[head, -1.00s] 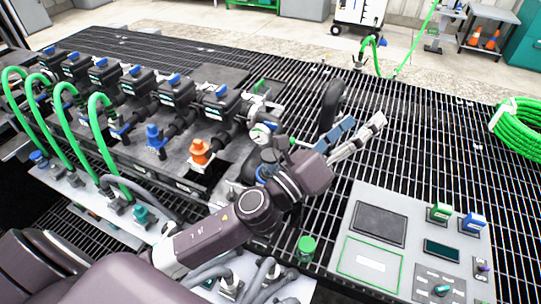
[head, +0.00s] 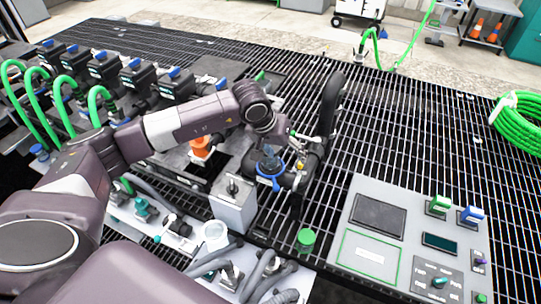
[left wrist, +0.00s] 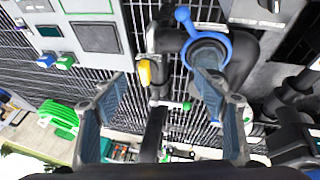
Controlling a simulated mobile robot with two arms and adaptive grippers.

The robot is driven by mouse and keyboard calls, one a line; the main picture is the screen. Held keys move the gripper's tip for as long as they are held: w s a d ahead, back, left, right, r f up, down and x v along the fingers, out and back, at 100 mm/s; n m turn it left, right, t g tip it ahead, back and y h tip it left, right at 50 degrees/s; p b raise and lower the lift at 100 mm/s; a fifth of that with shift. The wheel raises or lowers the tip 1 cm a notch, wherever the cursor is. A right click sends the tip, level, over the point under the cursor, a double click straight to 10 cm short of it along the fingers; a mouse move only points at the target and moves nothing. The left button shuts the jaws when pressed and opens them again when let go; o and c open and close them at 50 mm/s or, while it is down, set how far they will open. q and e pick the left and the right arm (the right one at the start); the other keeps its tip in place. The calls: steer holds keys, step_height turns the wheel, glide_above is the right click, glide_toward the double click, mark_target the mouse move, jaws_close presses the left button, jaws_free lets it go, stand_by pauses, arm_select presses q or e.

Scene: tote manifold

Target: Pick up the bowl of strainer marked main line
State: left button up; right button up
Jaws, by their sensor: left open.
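The strainer has a clear bluish bowl (head: 269,158) standing up from a blue collar ring (head: 270,182) on dark pipework. No main line marking is readable. In the left wrist view the bowl (left wrist: 208,57) shows inside the blue ring (left wrist: 184,15), partly covered by one finger. My left gripper (head: 291,134) is just behind the bowl, largely hidden by my wrist in the head view. In the left wrist view its two fingers (left wrist: 162,84) are wide apart with nothing gripped; the right-hand finger overlaps the bowl's near side. Contact cannot be told. My right gripper is not in view.
A grey box (head: 233,205) and a white cup (head: 214,236) stand close to the strainer. A thick black pipe (head: 330,103) rises behind it. A green cap (head: 306,239) and a control panel (head: 412,238) lie to the right. Open grating (head: 420,130) is clear beyond.

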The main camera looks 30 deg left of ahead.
arm_select(q)
steer(key=a+y, duration=0.2)
steer(key=a, duration=0.4)
steer(key=shift+m, duration=0.4)
steer(key=x, duration=0.2)
steer(key=p+x, duration=0.1)
steer(key=x, duration=0.1)
steer(key=w+p+x, duration=0.1)
steer(key=x, duration=0.1)
steer(key=shift+w+a+r, duration=0.1)
steer(key=shift+a, duration=0.3)
steer(key=shift+w+f, duration=0.25)
steer(key=shift+f, duration=0.25)
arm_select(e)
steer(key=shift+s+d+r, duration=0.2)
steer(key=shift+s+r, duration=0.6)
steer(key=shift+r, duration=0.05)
arm_select(q)
steer(key=shift+c, duration=0.4)
steer(key=c, duration=1.3)
